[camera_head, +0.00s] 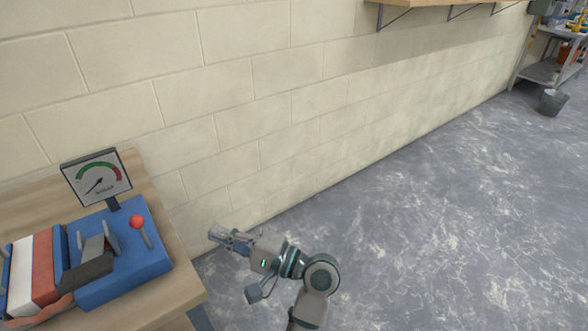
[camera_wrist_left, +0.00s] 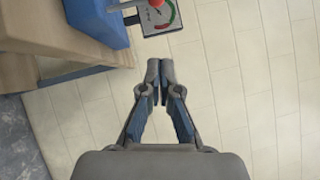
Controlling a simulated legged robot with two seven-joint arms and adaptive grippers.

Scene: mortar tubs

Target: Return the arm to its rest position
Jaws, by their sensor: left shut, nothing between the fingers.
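My left gripper (camera_head: 228,238) is in front of the block wall, to the right of the wooden table, and touches nothing that I can see. In the left wrist view its two fingers (camera_wrist_left: 153,82) meet at the tips, with nothing between them. My left arm is bent at a round joint low in the head view. My right gripper is in neither view.
A wooden table (camera_head: 180,250) at the left bears a blue machine (camera_head: 150,265) with a red-knobbed lever (camera_head: 137,222), a dial gauge (camera_head: 97,178) and striped bags (camera_head: 35,270). A shelf (camera_head: 440,2) hangs on the wall (camera_head: 240,105). Floor (camera_head: 440,230) at right is clear; a bucket (camera_head: 551,103) stands far off.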

